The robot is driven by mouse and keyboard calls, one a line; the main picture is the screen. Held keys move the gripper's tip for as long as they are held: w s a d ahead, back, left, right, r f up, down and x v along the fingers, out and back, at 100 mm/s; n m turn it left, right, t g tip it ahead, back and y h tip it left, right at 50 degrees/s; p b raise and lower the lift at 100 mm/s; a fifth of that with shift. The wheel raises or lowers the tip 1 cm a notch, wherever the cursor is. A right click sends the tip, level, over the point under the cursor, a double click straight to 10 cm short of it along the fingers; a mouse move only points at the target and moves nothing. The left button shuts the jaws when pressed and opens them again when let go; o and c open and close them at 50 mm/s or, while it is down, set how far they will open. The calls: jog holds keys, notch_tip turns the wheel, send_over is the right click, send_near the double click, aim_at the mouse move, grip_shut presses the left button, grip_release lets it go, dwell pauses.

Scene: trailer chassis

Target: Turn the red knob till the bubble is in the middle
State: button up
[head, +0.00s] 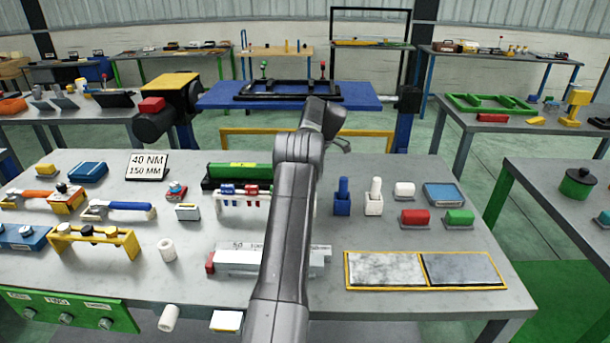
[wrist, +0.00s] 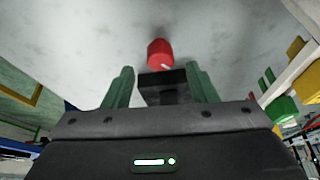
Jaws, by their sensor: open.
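The red knob (wrist: 158,51) shows in the wrist view as a short red cylinder with a white mark, just ahead of my fingertips and about midway between them. A black block (wrist: 163,88) shows between the fingers, next to the knob. My gripper (wrist: 159,71) is open, with its two green fingers apart and nothing held. I cannot make out a bubble. My arm hides part of the table.
The grey table (head: 365,225) holds a tube rack (head: 245,197), blue and white pegs in holders (head: 342,203), and a yellow-framed tray (head: 385,270). A blue table (head: 215,97) with a black frame stands behind. The table is partly clear right of my arm.

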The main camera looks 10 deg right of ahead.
jog(key=p+v, duration=0.1)
jog(key=v, duration=0.9)
jog(key=shift+r+p, duration=0.2)
jog(key=shift+p, duration=0.1)
jog(key=shift+f, duration=0.1)
jog(key=b+x, duration=0.1)
jog(key=x, duration=1.2)
jog(key=shift+f, duration=0.3)
jog(key=shift+r, duration=0.1)
